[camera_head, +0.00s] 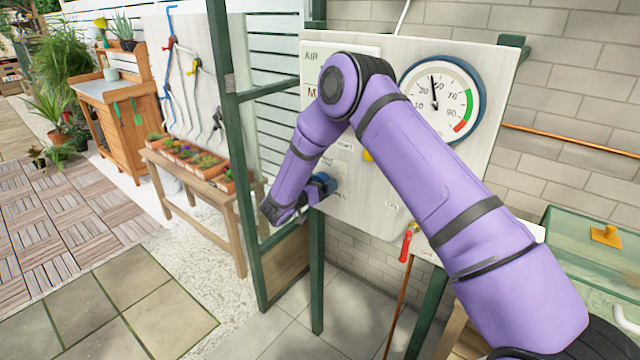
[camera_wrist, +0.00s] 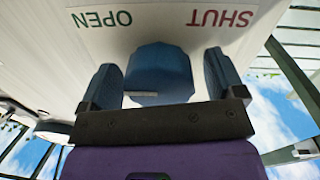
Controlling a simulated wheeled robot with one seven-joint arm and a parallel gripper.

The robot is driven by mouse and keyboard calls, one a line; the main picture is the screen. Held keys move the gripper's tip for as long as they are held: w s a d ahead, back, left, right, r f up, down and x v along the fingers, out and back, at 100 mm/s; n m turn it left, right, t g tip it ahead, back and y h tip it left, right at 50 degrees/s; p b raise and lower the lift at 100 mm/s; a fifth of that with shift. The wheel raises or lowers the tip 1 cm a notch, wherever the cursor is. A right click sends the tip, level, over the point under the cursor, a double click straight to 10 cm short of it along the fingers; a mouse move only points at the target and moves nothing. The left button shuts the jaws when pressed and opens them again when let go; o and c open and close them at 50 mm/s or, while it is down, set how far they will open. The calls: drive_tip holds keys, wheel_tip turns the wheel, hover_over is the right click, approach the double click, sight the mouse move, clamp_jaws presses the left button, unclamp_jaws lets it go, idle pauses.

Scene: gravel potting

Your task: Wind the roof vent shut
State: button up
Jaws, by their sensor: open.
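A blue faceted knob (camera_wrist: 160,72) sits on the pale board (camera_wrist: 165,25), below the green word OPEN (camera_wrist: 103,18) and the red word SHUT (camera_wrist: 222,18) in the wrist view. My gripper (camera_wrist: 163,82) is open, with one blue finger on each side of the knob and a visible gap on both sides. In the head view my gripper (camera_head: 322,187) is at the lower left of the panel (camera_head: 385,190), and my purple arm hides much of the panel. The roof vent itself cannot be made out.
A round gauge (camera_head: 438,100) is on the panel's upper right, its needle near upright. A red handle (camera_head: 406,246) hangs below the panel. A green frame post (camera_head: 228,130) and a plant bench (camera_head: 190,175) stand left. A glass-topped box (camera_head: 590,245) is at right.

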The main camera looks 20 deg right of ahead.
drive_tip(key=c, duration=0.9)
